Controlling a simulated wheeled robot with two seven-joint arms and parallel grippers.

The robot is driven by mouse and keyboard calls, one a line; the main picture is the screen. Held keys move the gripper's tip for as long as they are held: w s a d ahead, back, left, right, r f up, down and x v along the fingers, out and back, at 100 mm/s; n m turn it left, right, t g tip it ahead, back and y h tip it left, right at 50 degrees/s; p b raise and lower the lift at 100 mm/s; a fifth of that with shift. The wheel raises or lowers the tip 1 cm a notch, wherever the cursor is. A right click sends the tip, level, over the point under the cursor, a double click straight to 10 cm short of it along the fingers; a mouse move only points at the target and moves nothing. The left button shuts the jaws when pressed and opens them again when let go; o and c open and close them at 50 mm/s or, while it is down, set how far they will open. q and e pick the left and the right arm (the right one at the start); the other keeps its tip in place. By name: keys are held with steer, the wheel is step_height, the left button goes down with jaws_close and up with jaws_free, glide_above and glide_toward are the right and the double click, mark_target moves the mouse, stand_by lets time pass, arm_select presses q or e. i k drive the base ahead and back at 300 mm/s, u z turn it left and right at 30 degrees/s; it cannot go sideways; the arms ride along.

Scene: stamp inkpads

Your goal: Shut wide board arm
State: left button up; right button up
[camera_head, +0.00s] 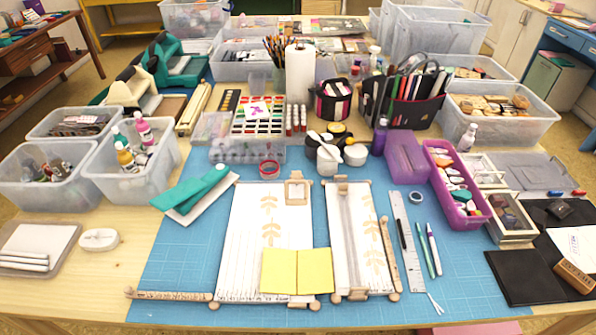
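The wide board (240,225) is a white panel with tan leaf prints, lying on the blue mat (170,255). A pale wooden arm (168,295) sticks out to the left from its lower left corner, roughly in line with its front edge. A wooden square piece (296,190) sits at its upper right corner. A narrower board (345,215) with similar prints lies to its right, and a wooden arm (389,255) lies along that board's right side. A yellow folded sheet (297,270) covers part of the wide board's lower right and reaches toward the narrower board. Neither gripper is in view.
A teal-and-white stamping tool (195,193) lies left of the wide board. A ruler (407,240) and pens (430,250) lie right. The mat around the extended arm looks clear.

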mark_target(130, 294)
steer(key=z, duration=0.1)
steer(key=k, duration=0.4)
steer(key=u, duration=0.95)
steer(key=i, duration=0.35)
steer(key=u, duration=0.35)
